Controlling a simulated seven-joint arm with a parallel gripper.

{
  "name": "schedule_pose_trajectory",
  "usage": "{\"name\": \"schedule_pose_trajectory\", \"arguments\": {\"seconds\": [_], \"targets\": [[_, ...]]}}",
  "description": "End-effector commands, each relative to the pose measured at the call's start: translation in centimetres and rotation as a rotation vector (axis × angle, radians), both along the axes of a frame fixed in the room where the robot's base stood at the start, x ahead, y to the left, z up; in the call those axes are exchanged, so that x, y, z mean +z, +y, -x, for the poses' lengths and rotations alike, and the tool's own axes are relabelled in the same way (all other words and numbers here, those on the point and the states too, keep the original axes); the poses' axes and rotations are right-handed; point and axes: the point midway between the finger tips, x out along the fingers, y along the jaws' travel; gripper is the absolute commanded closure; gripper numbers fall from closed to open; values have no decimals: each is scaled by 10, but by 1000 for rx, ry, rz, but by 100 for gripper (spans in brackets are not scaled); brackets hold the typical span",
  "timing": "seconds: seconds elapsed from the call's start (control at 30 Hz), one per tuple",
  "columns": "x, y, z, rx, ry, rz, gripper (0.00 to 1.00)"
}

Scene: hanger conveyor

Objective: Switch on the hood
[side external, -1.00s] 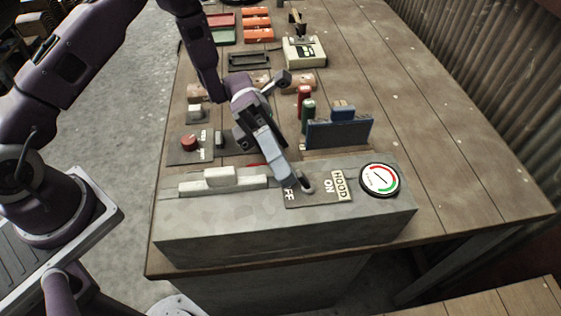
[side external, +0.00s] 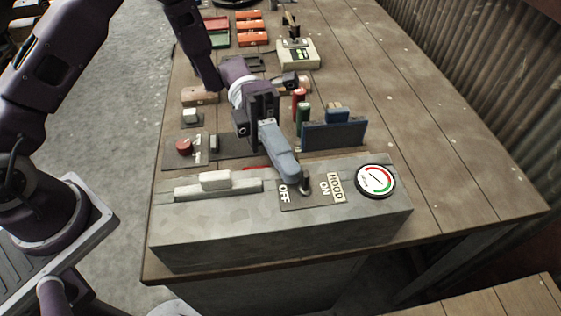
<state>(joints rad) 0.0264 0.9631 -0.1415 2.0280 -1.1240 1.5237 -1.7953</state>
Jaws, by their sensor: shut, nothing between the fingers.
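The hood switch (side external: 305,187) is a small dark toggle on a dark plate on top of the grey box (side external: 285,235). The plate has an OFF label (side external: 284,193) on the left and HOOD ON labels (side external: 332,187) on the right. The toggle stands between the labels; I cannot tell clearly which way it leans. My gripper (side external: 291,177) is shut and empty, its fingertips just left of the toggle and above the OFF side. I cannot tell whether the tips touch the toggle.
A round gauge (side external: 375,181) sits right of the switch, and a pale handle (side external: 216,181) sits to the left. Behind are a red knob (side external: 184,146), a blue block (side external: 335,135), and red (side external: 298,103) and green (side external: 303,119) cylinders. The table's right side is clear.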

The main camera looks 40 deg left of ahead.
Motion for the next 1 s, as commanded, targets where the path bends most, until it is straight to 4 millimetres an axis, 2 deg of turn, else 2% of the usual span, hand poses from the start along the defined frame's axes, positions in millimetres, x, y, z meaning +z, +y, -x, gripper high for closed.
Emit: {"name": "schedule_pose_trajectory", "arguments": {"seconds": [0.1,0.37,0.47,0.8,1.0], "targets": [[2,-3,-3,0,66,-70,100],[2,-1,-4,1,69,-69,100],[3,10,-12,4,68,-70,100],[10,68,-48,3,69,-70,100],[12,81,-56,1,69,-70,100]]}}
